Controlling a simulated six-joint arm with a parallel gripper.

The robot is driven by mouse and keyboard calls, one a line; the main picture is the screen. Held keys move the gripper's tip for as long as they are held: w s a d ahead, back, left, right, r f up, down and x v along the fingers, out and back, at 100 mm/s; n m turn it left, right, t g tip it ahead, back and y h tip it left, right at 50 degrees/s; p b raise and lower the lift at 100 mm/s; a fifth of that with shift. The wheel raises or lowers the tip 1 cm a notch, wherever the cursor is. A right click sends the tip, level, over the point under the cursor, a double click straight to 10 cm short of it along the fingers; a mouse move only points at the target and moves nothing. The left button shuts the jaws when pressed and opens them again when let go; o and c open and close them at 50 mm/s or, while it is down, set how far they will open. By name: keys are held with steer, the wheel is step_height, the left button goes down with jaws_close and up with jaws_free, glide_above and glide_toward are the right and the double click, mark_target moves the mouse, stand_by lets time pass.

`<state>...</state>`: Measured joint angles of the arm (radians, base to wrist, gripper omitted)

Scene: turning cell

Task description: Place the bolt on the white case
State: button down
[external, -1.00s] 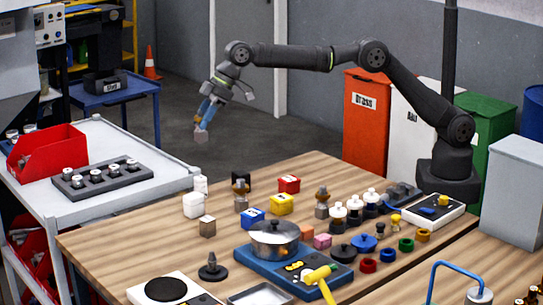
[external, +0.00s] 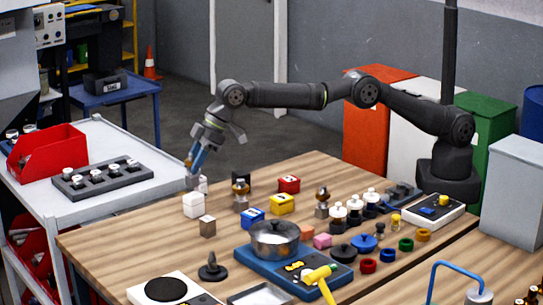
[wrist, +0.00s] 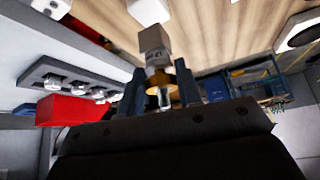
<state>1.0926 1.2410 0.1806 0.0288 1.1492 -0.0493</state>
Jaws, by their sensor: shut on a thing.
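My gripper (external: 191,168) points down near the left edge of the wooden table, shut on the bolt. The bolt's grey blocky end (external: 192,183) hangs below the blue fingers in the external view. In the wrist view the bolt (wrist: 153,42) shows its grey end sticking out past the fingers, with a gold-coloured part between them. The white case (external: 194,206) stands on the table just below the bolt in the picture. A white shape also shows past the bolt's end in the wrist view (wrist: 149,11). I cannot tell whether bolt and case touch.
A brass-and-grey piece (external: 240,196) and blue (external: 253,218), yellow (external: 281,204) and red (external: 289,184) blocks stand to the right. A white cart (external: 105,205) with a red bin (external: 48,152) is left.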

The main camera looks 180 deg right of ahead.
steer(key=shift+f, duration=1.3)
steer(key=shift+f, duration=0.15)
steer(key=c, duration=1)
jaws_free()
steer(key=shift+c, duration=0.2)
steer(key=v, duration=1.2)
